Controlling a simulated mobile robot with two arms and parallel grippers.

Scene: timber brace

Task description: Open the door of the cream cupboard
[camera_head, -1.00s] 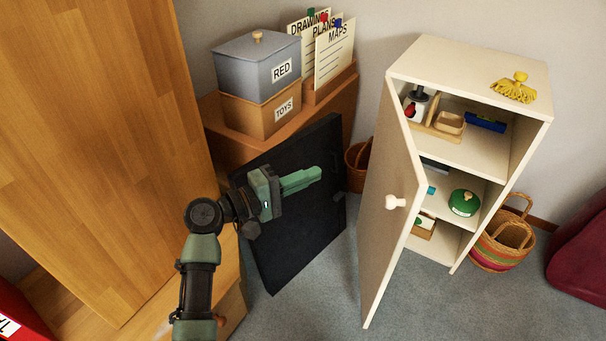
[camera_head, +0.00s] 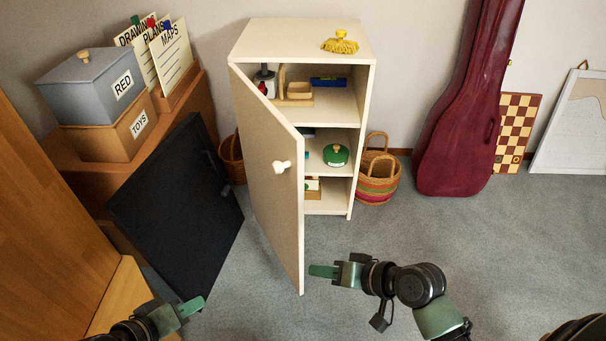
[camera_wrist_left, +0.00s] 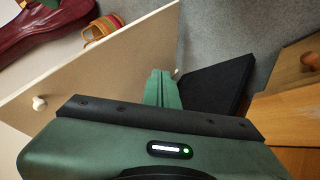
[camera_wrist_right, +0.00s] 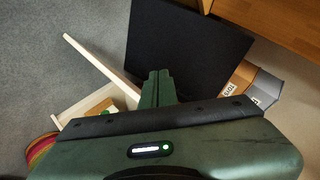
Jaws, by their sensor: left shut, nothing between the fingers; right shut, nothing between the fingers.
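The cream cupboard (camera_head: 362,130) stands against the back wall with its door (camera_head: 268,170) ajar, swung out toward me, so the shelves show. The round white knob (camera_head: 281,167) is on the door's outer face; it also shows in the left wrist view (camera_wrist_left: 39,103). My left gripper (camera_head: 190,308) is shut and empty, low at the left, apart from the door. My right gripper (camera_head: 324,271) is shut and empty, close to the door's lower free edge on its right side; I cannot tell if it touches. The door's edge shows in the right wrist view (camera_wrist_right: 88,55).
A black panel (camera_head: 180,215) leans left of the door, near my left arm. Boxes (camera_head: 105,135) stand on a wooden unit behind it. Striped baskets (camera_head: 378,185) and a red instrument case (camera_head: 455,130) stand right of the cupboard.

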